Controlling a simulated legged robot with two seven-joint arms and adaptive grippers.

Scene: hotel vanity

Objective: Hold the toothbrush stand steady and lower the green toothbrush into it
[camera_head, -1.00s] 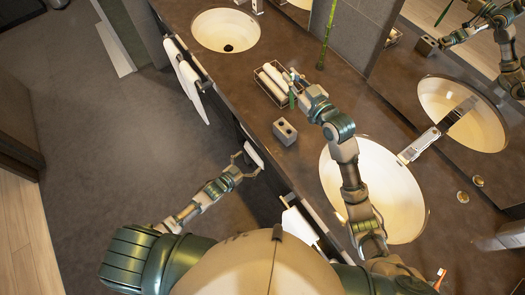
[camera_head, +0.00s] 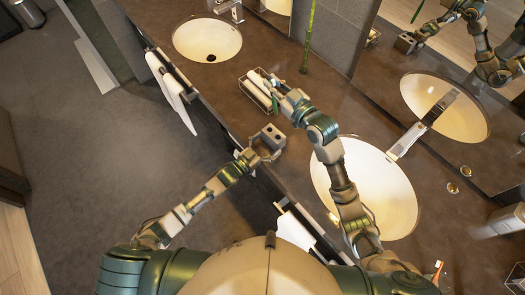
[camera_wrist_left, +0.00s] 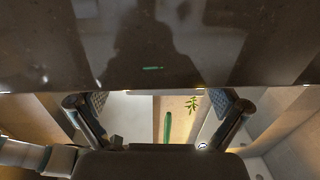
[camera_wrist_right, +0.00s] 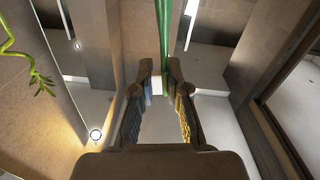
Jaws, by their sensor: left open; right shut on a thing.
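The toothbrush stand (camera_head: 271,134), a small grey block with holes in its top, is upright on the brown counter near its front edge. My left gripper (camera_head: 263,151) is open at the stand's near side, its fingers close about it; contact is unclear. My right gripper (camera_head: 281,91) is shut on the green toothbrush (camera_head: 275,104), beyond the stand and above the counter. The toothbrush also shows upright at the fingertips in the right wrist view (camera_wrist_right: 163,38). I cannot make out the stand in the left wrist view.
A wire tray (camera_head: 245,91) with rolled white towels is beside my right gripper. A basin (camera_head: 385,195) lies right of the stand, another (camera_head: 207,40) at the far left. A bamboo stalk (camera_head: 308,35) stands behind. Towels (camera_head: 175,92) hang along the front edge.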

